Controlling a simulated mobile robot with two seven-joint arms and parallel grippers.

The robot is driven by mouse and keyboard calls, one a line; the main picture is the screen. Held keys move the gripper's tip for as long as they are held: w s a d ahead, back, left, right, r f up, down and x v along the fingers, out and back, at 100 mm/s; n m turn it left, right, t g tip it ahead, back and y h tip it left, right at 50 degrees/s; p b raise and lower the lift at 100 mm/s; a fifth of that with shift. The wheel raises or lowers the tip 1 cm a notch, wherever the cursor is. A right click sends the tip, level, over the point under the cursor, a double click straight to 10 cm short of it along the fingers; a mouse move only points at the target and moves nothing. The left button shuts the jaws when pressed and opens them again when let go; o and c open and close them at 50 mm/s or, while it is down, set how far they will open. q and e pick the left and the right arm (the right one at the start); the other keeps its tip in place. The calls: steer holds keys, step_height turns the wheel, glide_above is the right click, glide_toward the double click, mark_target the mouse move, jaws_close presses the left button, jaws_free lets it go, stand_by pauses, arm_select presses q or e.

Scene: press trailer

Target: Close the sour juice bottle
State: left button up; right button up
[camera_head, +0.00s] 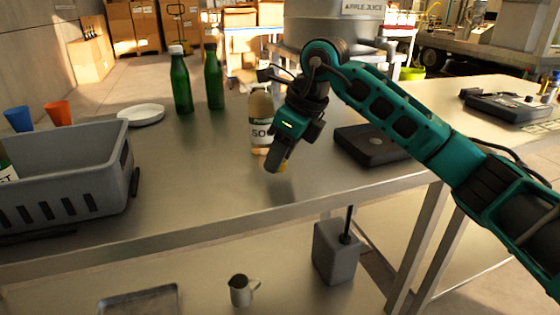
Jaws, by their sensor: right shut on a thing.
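The sour juice bottle (260,120), brownish with a white and green label reading "SO", stands upright on the metal table. My right gripper (280,166) is in front of it and a little to its right, pointing down close to the tabletop. The gripper is shut on a small yellow thing (284,164), mostly hidden by the fingers; I cannot tell what it is. A small tan piece (258,151) lies at the bottle's foot, partly hidden. My left gripper is not in view.
Two green bottles (181,85) and a white dish (141,114) stand behind left. A grey crate (75,190) and blue (19,119) and orange (58,113) cups are at the left. A dark flat device (372,146) lies right of my gripper. The table's front middle is clear.

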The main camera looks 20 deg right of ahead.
arm_select(q)
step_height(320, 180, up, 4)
steer(key=p, duration=0.3)
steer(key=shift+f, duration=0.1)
arm_select(e)
step_height(320, 180, up, 18)
steer(key=shift+f, duration=0.15)
